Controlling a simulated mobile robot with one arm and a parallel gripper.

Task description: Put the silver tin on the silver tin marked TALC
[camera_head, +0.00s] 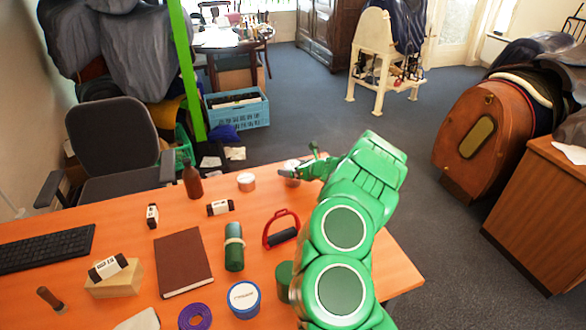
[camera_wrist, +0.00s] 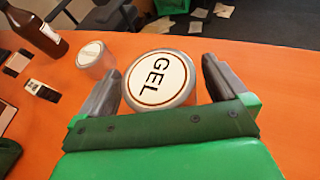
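A silver tin with a round white lid marked GEL (camera_wrist: 160,78) stands between the fingers of my gripper (camera_wrist: 163,72) in the wrist view. The fingers are spread on either side, with a small gap showing at the right finger. In the head view this tin (camera_head: 291,168) is at the far edge of the desk, partly hidden by my gripper (camera_head: 300,165). A second silver tin with a white lid (camera_head: 246,182) stands just to its left. It also shows in the wrist view (camera_wrist: 95,58), but its lettering is too small to read. No TALC marking is legible.
A brown bottle (camera_head: 192,180) stands left of the tins. A black-and-white box (camera_head: 220,207), a red-handled tool (camera_head: 282,232), a green cylinder (camera_head: 234,247) and a brown book (camera_head: 183,262) lie nearer on the orange desk (camera_head: 120,215). The desk's far edge is close behind the tins.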

